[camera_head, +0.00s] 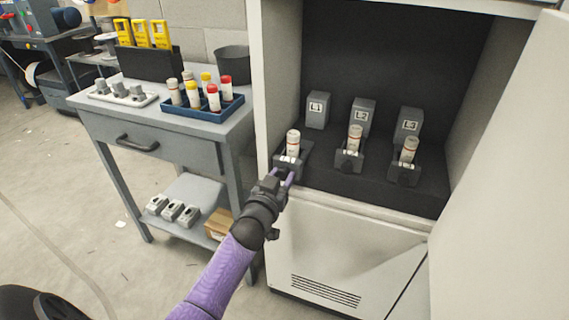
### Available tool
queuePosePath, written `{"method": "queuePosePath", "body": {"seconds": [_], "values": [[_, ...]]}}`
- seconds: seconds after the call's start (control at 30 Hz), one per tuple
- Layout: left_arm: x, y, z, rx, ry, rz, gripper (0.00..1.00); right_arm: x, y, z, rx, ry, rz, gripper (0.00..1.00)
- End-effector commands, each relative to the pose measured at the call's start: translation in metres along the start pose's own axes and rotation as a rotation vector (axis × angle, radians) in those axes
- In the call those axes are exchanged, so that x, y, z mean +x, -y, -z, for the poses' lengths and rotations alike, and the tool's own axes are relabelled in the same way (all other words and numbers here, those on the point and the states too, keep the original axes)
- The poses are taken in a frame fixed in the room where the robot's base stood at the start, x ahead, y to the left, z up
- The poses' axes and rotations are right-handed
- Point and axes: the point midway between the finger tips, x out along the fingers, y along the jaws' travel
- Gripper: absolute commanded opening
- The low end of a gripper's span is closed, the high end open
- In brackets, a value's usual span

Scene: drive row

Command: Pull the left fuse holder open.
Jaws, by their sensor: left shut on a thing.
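The left fuse holder (306,150) sits in front of the grey block marked L1 (317,108) in the open cabinet. It stands out from that block, with a white fuse (293,143) upright in it. My left gripper (286,175) is shut on the front of this holder, and its fingers partly hide it. The middle holder (347,162) and right holder (404,175) also stand out before their labelled blocks, each with a fuse (355,138) (408,149) in it. My right gripper is not in view.
The cabinet door (510,190) stands open at the right. A grey workbench (190,128) at the left carries a blue tray (205,108) of fuses, a dark cup (234,65) and yellow devices (142,33). Its lower shelf holds grey parts and a cardboard box (218,224).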

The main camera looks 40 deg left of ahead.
Motion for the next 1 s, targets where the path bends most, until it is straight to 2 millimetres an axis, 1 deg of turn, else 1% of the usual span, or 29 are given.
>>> {"method": "queuePosePath", "body": {"seconds": [0.03,0.13,0.43,0.47,0.5,0.57,0.6,0.87,0.93,1.0], "values": [[-0.003,0.000,0.002,-0.002,0.001,0.000,0.00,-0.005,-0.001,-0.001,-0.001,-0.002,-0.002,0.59],[-0.007,0.000,0.001,0.000,0.000,0.001,0.00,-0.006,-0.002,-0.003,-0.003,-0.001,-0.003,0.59],[-0.007,0.000,0.000,0.001,-0.002,0.001,0.00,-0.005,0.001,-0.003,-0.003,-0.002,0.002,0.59],[-0.007,0.000,0.000,0.002,-0.002,0.001,0.49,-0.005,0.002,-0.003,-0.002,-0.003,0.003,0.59],[-0.007,0.000,0.000,0.001,-0.002,0.001,0.58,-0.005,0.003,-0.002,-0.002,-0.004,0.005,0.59],[-0.007,0.000,0.000,0.001,-0.002,0.001,0.70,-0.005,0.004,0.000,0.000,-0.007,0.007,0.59],[-0.007,0.000,0.000,0.001,-0.002,0.001,0.79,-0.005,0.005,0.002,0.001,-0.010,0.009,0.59],[-0.008,0.000,0.001,0.001,-0.002,0.001,0.79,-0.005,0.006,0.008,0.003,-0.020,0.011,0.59],[-0.012,0.000,0.002,0.001,-0.002,0.000,0.79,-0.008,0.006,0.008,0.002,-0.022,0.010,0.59],[-0.022,-0.001,0.003,0.000,-0.001,0.000,0.79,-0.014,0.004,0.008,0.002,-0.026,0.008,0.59]]}}
